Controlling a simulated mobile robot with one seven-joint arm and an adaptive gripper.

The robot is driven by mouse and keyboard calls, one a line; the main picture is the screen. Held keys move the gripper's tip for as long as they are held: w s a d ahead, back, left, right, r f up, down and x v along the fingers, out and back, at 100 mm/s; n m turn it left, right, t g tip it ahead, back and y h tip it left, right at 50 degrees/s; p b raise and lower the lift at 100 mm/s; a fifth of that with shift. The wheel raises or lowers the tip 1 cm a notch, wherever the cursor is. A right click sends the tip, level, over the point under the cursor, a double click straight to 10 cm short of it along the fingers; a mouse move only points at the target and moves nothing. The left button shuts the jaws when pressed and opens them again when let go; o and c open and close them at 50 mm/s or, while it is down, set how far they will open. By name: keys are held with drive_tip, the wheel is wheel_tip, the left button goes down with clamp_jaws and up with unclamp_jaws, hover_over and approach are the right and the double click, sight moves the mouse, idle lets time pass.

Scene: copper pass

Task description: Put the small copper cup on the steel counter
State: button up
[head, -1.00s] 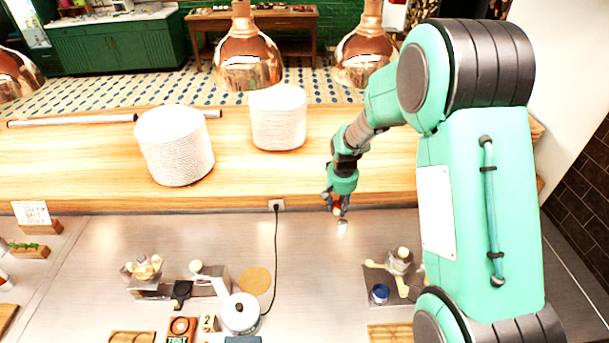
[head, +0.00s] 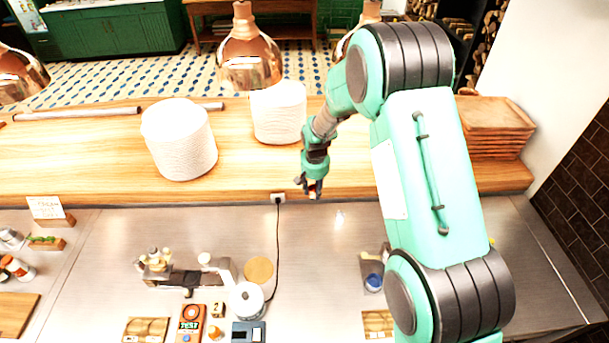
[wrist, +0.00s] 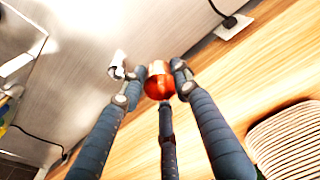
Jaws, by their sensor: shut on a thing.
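The small copper cup (wrist: 158,83) shows in the wrist view, orange-red with a pale upper part. It sits between the fingertips of my gripper (head: 313,193), which is shut on it. In the head view my gripper hangs in front of the wooden shelf's front edge, and the fingers hide most of the cup. The steel counter (head: 320,265) lies in front of and below the shelf. I cannot tell the cup's exact height above it.
The wooden shelf (head: 100,170) bears two white plate stacks (head: 180,140) (head: 278,112). A power socket (head: 278,198) with a black cord is left of my gripper. A white kettle-like pot (head: 247,300) and a round tan mat (head: 259,270) stand on the counter. The counter's middle is largely clear.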

drive_tip(key=shift+w, duration=0.15)
drive_tip(key=w, duration=0.4)
drive_tip(key=w+a+f+p, duration=0.1)
drive_tip(key=w, duration=0.4)
drive_tip(key=w+a+p, duration=0.1)
drive_tip(key=w, duration=0.3)
drive_tip(key=shift+w+a+f, duration=0.15)
drive_tip(key=shift+w+a, duration=0.1)
drive_tip(key=shift+w, duration=0.1)
drive_tip(key=shift+w+a+f+p, duration=0.15)
drive_tip(key=shift+w+p, duration=0.25)
drive_tip(key=shift+w, duration=0.45)
drive_tip(key=shift+f, duration=1.5)
drive_tip(key=shift+f, duration=0.15)
drive_tip(key=o, duration=0.6)
drive_tip(key=shift+f, duration=0.1)
drive_tip(key=o, duration=0.4)
drive_tip(key=shift+o, duration=0.2)
